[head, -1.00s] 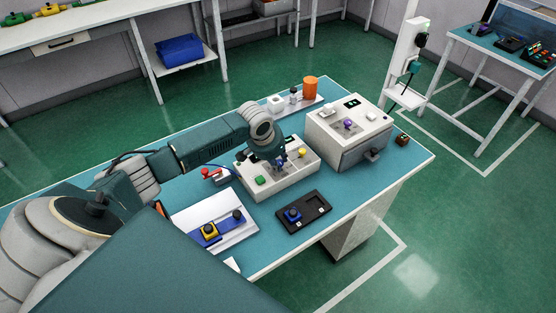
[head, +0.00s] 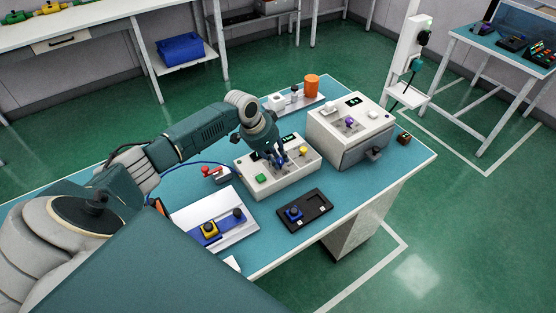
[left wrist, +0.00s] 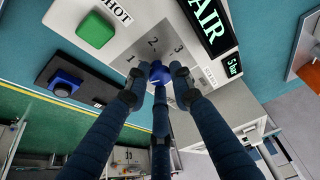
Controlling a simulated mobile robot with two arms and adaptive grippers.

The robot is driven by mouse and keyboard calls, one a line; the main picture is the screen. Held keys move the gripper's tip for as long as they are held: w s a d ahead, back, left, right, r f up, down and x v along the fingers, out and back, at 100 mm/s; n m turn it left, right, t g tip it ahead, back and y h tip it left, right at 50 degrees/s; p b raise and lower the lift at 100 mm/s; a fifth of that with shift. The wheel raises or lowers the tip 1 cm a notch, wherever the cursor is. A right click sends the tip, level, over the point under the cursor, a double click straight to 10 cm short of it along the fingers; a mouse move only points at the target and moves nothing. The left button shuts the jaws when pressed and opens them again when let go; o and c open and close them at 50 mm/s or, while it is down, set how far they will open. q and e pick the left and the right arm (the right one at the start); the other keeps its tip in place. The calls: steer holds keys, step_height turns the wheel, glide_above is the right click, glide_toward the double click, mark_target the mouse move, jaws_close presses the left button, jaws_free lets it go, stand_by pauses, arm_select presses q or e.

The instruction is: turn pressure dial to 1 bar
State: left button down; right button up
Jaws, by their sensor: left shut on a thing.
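The dial is a small blue knob (left wrist: 158,73) on the white control box (head: 258,183). The marks 1, 2 and 3 are printed around it in the left wrist view. My left gripper (left wrist: 157,87) is shut on the knob, its dark blue fingers around it. In the head view my left gripper (head: 281,160) comes down on the box top and hides most of the knob. A dark display (left wrist: 209,22) reads AIR, and a smaller green readout (left wrist: 233,66) shows a figure in bar. I cannot tell which mark the knob points to. My right gripper is out of view.
A grey-white machine (head: 340,132) stands right of the box. A black tray (head: 318,204) with a blue knob lies in front. A white board (head: 237,222) lies at the front left.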

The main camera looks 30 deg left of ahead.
arm_select(q)
steer(key=m+b, duration=0.2)
steer(key=shift+w+a+m+h, duration=0.1)
steer(key=shift+w+m+h, duration=0.2)
steer(key=shift+h, duration=0.1)
steer(key=shift+r+m+g+h+b, duration=0.1)
steer(key=shift+m+g+h+b, duration=0.5)
steer(key=shift+m+b, duration=1)
steer(key=shift+w+r, duration=0.1)
steer(key=c, duration=1.7)
jaws_free()
steer(key=shift+o, duration=1.1)
steer(key=v, duration=1.2)
